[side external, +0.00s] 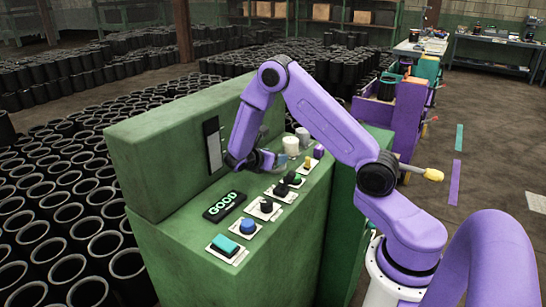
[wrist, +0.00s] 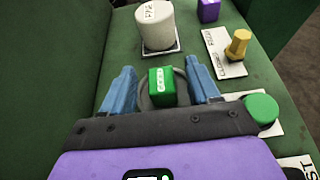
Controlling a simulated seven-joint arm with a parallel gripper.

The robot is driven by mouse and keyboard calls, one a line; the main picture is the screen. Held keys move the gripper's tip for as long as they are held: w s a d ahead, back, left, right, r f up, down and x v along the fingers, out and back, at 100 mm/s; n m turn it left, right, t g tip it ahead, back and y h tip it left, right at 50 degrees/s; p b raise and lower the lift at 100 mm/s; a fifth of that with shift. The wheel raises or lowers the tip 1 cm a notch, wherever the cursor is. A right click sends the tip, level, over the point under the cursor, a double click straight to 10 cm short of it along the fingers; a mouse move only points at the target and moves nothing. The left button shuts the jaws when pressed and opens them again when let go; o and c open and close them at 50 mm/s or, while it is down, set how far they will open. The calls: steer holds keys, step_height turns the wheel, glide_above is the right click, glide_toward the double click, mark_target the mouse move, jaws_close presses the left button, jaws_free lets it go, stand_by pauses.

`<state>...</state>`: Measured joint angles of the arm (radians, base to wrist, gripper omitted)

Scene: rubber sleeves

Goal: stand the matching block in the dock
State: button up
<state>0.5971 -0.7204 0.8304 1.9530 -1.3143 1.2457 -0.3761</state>
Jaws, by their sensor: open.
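My gripper (wrist: 163,88) is open, with one blue finger on each side of a small green block (wrist: 162,86). Gaps show between the block and both fingers. The block has small white lettering, hard to read, and appears to stand on a round grey base (wrist: 143,98); I cannot tell if this is the dock. A lit panel reading GOOD (side external: 224,205) is on the green console. In the side view my gripper (side external: 274,160) is low over the console top, and the green block cannot be made out there. A purple block (wrist: 208,10) stands farther off.
A white lettered cylinder (wrist: 155,25) stands on a white square beyond my fingers. To the right are a yellow knob (wrist: 238,44) and a green button (wrist: 262,108). Black knobs (side external: 267,206), a blue button (side external: 248,226) and a teal switch (side external: 225,245) line the console edge. A raised green back (side external: 150,165) borders it.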

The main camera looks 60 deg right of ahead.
steer(key=v, duration=1.1)
steer(key=shift+a+r, duration=0.1)
steer(key=shift+a, duration=0.05)
steer(key=shift+s+a+r, duration=0.15)
steer(key=shift+a+r, duration=0.1)
steer(key=shift+a, duration=0.25)
steer(key=s+a+r+m+y, duration=0.1)
steer(key=s+a+y, duration=0.3)
steer(key=s, duration=0.5)
steer(key=s+a+r+m+y, duration=0.2)
steer(key=s+a+y, duration=0.3)
steer(key=s, duration=0.5)
steer(key=s+a+r+m+y, duration=0.1)
steer(key=s+a+y, duration=0.3)
steer(key=s, duration=0.6)
steer(key=shift+s+a+r+m+y, duration=0.2)
steer(key=shift+a+m+y, duration=0.2)
steer(key=shift+a+m, duration=0.55)
steer(key=shift+a+n, duration=0.25)
